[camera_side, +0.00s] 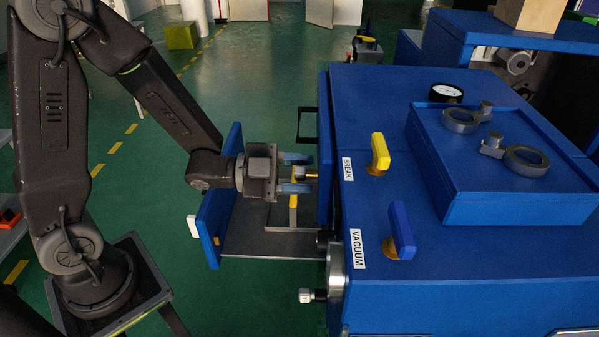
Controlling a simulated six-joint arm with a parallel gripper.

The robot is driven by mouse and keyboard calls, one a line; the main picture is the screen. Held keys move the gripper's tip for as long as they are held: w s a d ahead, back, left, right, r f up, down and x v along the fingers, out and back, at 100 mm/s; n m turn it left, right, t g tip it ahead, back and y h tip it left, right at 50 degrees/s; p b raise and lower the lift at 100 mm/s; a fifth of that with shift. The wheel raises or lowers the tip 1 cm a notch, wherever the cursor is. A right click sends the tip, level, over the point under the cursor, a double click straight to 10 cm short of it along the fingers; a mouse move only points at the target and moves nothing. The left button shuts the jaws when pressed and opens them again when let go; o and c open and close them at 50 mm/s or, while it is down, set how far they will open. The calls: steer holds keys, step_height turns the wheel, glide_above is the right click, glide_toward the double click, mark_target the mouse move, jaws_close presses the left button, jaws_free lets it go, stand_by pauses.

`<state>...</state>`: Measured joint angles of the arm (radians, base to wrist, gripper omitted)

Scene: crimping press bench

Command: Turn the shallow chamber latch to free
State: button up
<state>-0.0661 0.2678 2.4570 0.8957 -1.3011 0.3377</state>
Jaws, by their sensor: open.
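My gripper (297,173) is at the left side of the blue machine, pointing right, with its two blue-grey fingers apart. A small brass-and-yellow piece (306,174) shows between the fingertips, in front of the machine's side. A yellow bar (293,212) hangs down just below the lower finger; it looks like the handle of a latch, partly hidden by my gripper. I cannot tell whether either finger touches it. No label marks which part is the shallow chamber latch.
The blue machine (385,95) has a yellow BREAK handle (380,153) and a blue VACUUM handle (402,230) on top. A grey shelf (262,243) with an upright blue plate (210,225) lies below my gripper. A black bracket (307,125) stands behind. Open green floor lies beyond.

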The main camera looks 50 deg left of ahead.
jaws_close()
steer(key=shift+n, duration=0.3)
steer(key=n, duration=0.3)
steer(key=shift+n, duration=1.9)
jaws_free()
